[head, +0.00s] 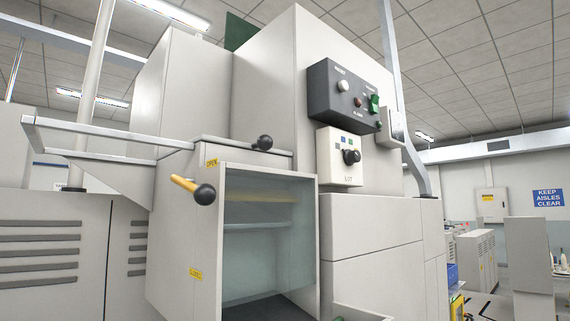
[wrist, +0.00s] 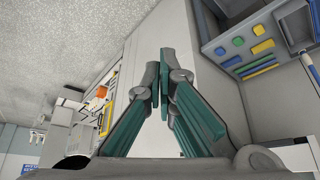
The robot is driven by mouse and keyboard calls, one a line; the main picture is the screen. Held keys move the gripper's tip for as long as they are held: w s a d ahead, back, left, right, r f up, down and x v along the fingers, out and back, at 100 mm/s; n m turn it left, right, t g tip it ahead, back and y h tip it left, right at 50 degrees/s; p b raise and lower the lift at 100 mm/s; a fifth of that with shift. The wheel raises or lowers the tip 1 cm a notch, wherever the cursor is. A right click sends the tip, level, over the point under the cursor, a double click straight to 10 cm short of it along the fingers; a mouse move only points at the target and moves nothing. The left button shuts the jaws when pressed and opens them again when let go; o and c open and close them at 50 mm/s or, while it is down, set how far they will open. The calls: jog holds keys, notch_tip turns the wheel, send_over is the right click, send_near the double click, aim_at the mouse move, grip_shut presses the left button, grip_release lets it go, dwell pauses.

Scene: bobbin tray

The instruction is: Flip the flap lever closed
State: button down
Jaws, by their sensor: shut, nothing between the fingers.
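The flap lever (head: 193,188) is a yellow bar with a black ball end on the left side of the grey machine cabinet in the head view. It sits just below a small yellow OPEN label (head: 211,162), well above a second yellow label (head: 195,273) too small to read surely. My gripper (wrist: 165,92) shows in the wrist view with its green-padded fingers together and nothing between them. It is apart from the lever, which does not show in the wrist view. I cannot make out the gripper in the head view.
An open-fronted compartment (head: 268,205) lies right of the lever. A second black knob (head: 264,142) is above it, and a metal rail (head: 95,124) juts out at left. A dark control box (head: 343,95) is upper right. The wrist view shows a grey panel with coloured buttons (wrist: 262,47).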

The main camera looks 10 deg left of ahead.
jog(key=w+a+r+n+t+y, duration=0.1)
jog(key=w+a+r+n, duration=0.1)
jog(key=w+a+r, duration=0.45)
jog(key=w+a+r+n+t+y+p, duration=0.1)
jog(key=a+r, duration=0.2)
jog(key=r, duration=0.7)
jog(key=w+a+r+n+t+y, duration=0.15)
jog(key=w+a+r, duration=0.25)
jog(key=r, duration=0.4)
jog(key=s+a+r+n+y+p, duration=0.1)
jog(key=a+r+n+y, duration=0.3)
jog(key=a+r, duration=1.3)
notch_tip(320, 180, up, 4)
jog(key=shift+s+a+r+n+y, duration=0.15)
jog(key=shift+a+n+y, duration=0.2)
jog(key=shift+n, duration=0.7)
jog(key=shift+t, duration=0.25)
jog(key=d+f+p+x, duration=0.1)
jog(key=f+p+x, duration=0.1)
jog(key=x, duration=1.1)
jog(key=shift+s+f, duration=0.25)
jog(key=shift+s, duration=0.1)
jog(key=shift+d+f, duration=0.1)
jog(key=shift+d, duration=0.05)
